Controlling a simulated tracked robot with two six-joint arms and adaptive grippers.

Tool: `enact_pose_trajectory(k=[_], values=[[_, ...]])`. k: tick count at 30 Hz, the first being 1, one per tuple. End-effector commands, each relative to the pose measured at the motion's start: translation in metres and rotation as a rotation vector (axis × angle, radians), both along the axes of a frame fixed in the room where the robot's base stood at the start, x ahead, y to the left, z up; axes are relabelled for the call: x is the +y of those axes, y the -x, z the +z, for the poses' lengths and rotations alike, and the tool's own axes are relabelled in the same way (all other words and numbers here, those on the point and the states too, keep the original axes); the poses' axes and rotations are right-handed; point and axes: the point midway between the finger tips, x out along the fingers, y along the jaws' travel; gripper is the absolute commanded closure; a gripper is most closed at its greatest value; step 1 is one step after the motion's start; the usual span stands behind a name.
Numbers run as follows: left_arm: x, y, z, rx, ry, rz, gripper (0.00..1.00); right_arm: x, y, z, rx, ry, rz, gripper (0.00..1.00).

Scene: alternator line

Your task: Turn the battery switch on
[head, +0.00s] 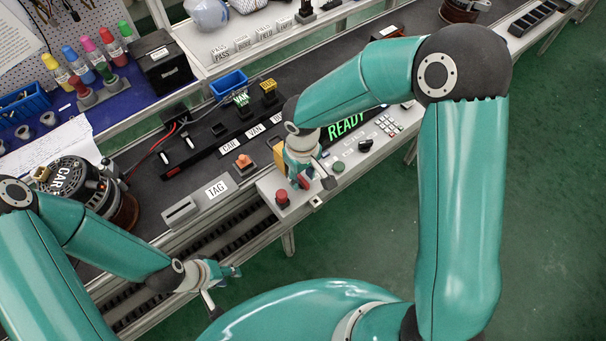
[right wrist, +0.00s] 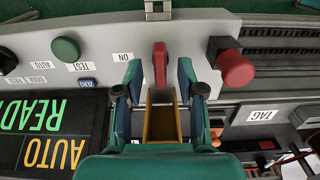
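The battery switch has a red lever (right wrist: 160,65) on the grey control panel (right wrist: 205,32), with an ON label (right wrist: 123,57) to its left in the right wrist view. The lever points up and down in that view, not towards the label. My right gripper (right wrist: 159,78) is open, with one finger on each side of the lever and gaps visible. In the head view the right gripper (head: 302,178) mostly hides the switch; a bit of red shows. My left gripper (head: 228,272) hangs in front of the line; its finger opening is unclear.
A red mushroom button (right wrist: 237,70) stands close to the right finger in the wrist view. A green TEST button (right wrist: 65,50) is on the other side. The display (head: 347,125) reads READY. An alternator marked CAR (head: 72,185) sits at left.

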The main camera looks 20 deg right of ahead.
Motion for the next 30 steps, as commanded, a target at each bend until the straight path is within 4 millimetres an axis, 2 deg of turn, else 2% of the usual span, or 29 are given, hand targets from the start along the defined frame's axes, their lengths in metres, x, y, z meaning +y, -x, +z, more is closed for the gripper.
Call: enact_pose_trajectory(k=[11,18,30], values=[[0.0000,-0.0001,0.0003,0.000,0.000,0.000,0.60,0.0002,0.0002,-0.0060,0.000,0.000,0.002,0.61],[0.0000,-0.0001,0.0003,0.000,0.000,0.000,0.60,0.0002,0.0001,-0.0058,0.000,0.000,0.002,1.00],[0.0001,-0.0001,-0.0054,0.000,0.000,0.000,0.60,0.0001,-0.0002,-0.0072,-0.001,0.000,-0.022,1.00]])
